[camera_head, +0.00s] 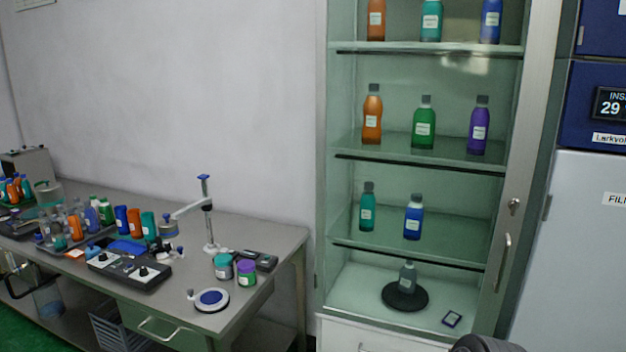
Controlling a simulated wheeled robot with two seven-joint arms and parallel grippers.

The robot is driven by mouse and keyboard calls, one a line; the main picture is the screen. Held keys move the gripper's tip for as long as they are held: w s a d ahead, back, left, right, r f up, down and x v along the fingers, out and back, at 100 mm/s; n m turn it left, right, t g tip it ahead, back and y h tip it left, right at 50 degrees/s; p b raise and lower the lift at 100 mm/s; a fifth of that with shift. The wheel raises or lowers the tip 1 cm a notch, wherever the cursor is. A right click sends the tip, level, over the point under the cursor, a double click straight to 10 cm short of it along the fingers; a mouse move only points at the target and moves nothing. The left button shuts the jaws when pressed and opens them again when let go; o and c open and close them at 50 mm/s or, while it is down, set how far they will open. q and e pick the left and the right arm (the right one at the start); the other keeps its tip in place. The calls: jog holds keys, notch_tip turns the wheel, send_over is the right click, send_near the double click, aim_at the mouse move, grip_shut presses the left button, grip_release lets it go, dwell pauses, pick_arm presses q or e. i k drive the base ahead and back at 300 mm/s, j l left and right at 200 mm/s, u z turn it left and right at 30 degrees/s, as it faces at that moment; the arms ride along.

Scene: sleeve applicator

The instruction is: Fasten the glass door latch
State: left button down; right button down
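The glass door's metal side frame (528,140) runs down the right side of a tall cabinet, with bottles visible on the shelves behind the glass. A small metal latch (514,205) sits on this frame at mid height. Below it is a long upright door handle (503,262). The door looks closed or nearly so; I cannot tell if it is flush. The latch is too small to tell whether it is fastened. Neither gripper shows. A dark rounded part at the bottom edge, below the handle, looks like part of my own arm.
A grey bench (262,235) with bottles, a black control box (130,270) and a small stand (208,215) fills the left. A white cabinet (580,260) and a blue unit with a display (612,104) stand close on the right of the glass cabinet.

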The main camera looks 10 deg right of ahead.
aim_at(514, 205)
jog(key=z, duration=1.35)
